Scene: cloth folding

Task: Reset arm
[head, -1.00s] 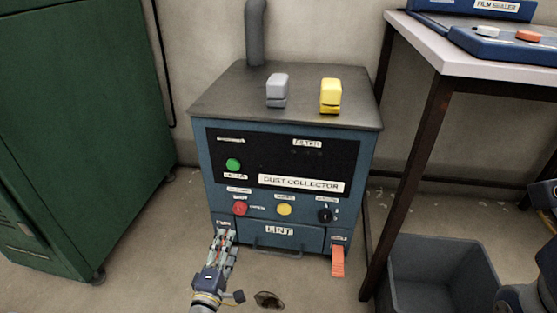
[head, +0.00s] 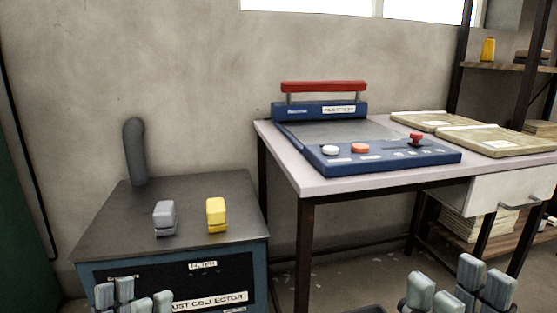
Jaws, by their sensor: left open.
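My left gripper (head: 133,298) shows at the bottom left of the head view, in front of the dust collector's dark front panel. Its pale fingers point up, stand apart and hold nothing that I can see. My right gripper (head: 458,290) shows at the bottom right, in front of the area below the table. Its fingers also point up with gaps between them, and no object shows in them. The lower parts of both grippers are cut off by the picture's bottom edge.
The dust collector (head: 100,233) carries a grey stapler-like block (head: 165,217) and a yellow one (head: 216,214). A table (head: 290,180) to its right bears a blue film sealer (head: 390,159) and beige packets (head: 497,139). Shelving (head: 510,66) stands at the far right.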

